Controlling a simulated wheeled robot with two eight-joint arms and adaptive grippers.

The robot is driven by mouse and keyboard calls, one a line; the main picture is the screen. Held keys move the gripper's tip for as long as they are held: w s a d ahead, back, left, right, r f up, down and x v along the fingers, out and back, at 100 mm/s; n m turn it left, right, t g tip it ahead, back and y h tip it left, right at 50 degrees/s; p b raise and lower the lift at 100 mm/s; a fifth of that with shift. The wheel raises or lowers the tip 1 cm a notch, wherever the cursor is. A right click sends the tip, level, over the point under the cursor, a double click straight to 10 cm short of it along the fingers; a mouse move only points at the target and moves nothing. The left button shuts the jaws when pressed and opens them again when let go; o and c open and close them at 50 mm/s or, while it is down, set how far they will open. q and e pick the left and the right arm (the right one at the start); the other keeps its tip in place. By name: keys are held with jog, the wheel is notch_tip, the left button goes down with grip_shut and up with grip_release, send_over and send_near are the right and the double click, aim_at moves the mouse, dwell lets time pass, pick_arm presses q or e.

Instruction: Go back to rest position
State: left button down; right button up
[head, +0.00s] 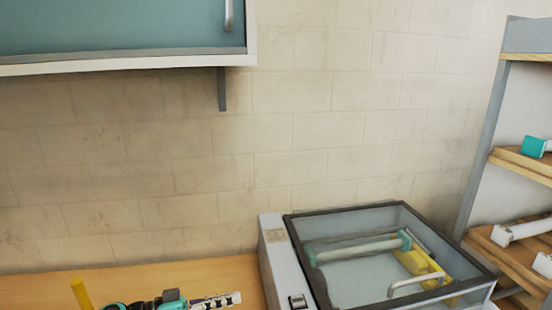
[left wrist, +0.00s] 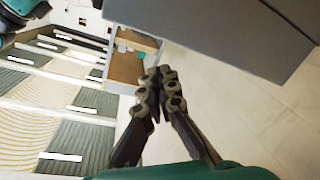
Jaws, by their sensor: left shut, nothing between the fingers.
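My left gripper (head: 222,300) shows at the bottom edge of the head view, over the wooden table, left of the roll laminator and apart from it. In the left wrist view its two dark fingers (left wrist: 160,82) meet at the tips, shut with nothing between them. The roll laminator (head: 272,245) has a grey body and a clear, dark-framed lid (head: 345,208) that looks down. A pale roller (head: 355,248) with teal ends and a yellow part (head: 415,262) show through the lid. My right gripper is in neither view.
A teal wall cabinet (head: 110,28) hangs at the upper left. A shelf rack (head: 482,140) with wooden shelves holding pale rolls stands at the right. A yellow rod (head: 81,294) rises at the lower left.

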pick_arm(q)
jog(key=s+d+f+n+y+b, duration=0.1)
jog(key=s+d+f+n+y, duration=0.3)
jog(key=s+f+y, duration=0.5)
jog(key=s+a+f+n+t+y+b, duration=0.1)
jog(key=s+a+f+n+y, duration=0.2)
jog(key=a+y, duration=0.4)
jog(key=s+a+f, duration=0.1)
jog(key=s+a, duration=0.1)
jog(key=a, duration=0.1)
jog(key=shift+s+a+y, duration=0.15)
jog(key=shift+a+y, duration=0.1)
jog(key=shift+y, duration=0.05)
jog(key=shift+f, duration=0.1)
